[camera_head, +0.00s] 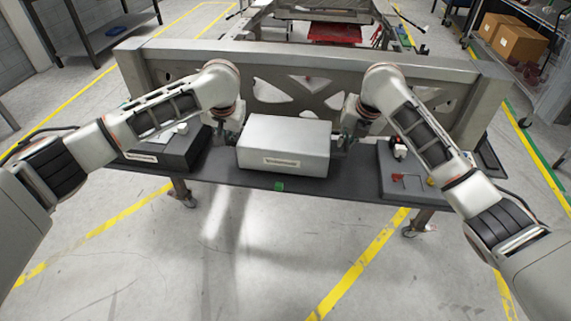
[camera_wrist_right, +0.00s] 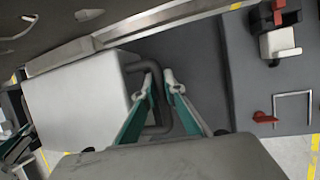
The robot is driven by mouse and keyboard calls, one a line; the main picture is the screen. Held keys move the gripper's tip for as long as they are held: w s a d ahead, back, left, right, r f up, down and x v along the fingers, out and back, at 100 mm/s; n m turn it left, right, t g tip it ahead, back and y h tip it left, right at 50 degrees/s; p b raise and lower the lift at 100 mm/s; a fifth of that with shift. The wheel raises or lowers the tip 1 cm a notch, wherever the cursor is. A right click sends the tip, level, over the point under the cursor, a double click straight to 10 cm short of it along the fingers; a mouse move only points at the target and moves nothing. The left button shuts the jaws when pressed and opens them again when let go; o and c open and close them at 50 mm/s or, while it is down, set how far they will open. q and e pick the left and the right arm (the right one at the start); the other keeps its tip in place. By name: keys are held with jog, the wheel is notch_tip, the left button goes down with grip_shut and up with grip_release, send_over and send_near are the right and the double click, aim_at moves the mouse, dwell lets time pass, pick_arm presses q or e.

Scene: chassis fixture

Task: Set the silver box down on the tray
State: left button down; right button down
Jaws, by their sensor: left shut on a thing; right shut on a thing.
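The silver box (camera_head: 284,148) is a pale metal case with a label on its front, over the middle of the dark grey tray (camera_head: 225,180). I cannot tell whether its underside touches the tray. My left gripper (camera_head: 232,136) is at the box's left side, shut on it; its fingers are mostly hidden in the head view. My right gripper (camera_head: 343,140) is at the right side. In the right wrist view, its teal fingers (camera_wrist_right: 160,85) are around the dark handle (camera_wrist_right: 157,72) on the side of the box (camera_wrist_right: 75,98).
A black case (camera_head: 165,150) stands left of the box. A grey panel (camera_head: 405,178) with red and black fittings lies to the right. A large metal chassis frame (camera_head: 310,65) rises close behind. The floor in front is clear.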

pick_arm(q)
jog(key=shift+f+b, duration=0.35)
jog(key=shift+f, duration=0.35)
pick_arm(e)
jog(key=shift+d+f, duration=0.1)
jog(key=shift+f, duration=0.6)
pick_arm(q)
jog(key=c, duration=2.2)
grip_release()
jog(key=shift+a, duration=0.1)
pick_arm(e)
jog(key=c, duration=2.2)
grip_release()
pick_arm(q)
jog(key=shift+o, duration=0.3)
jog(key=shift+s, duration=0.1)
pick_arm(e)
jog(key=shift+o, duration=0.3)
pick_arm(q)
jog(key=shift+r, duration=0.15)
pick_arm(e)
jog(key=shift+s+r, duration=0.1)
pick_arm(q)
jog(key=v, duration=1.1)
jog(key=shift+s+r, duration=0.2)
jog(key=shift+r, duration=0.1)
pick_arm(e)
jog(key=v, duration=1.2)
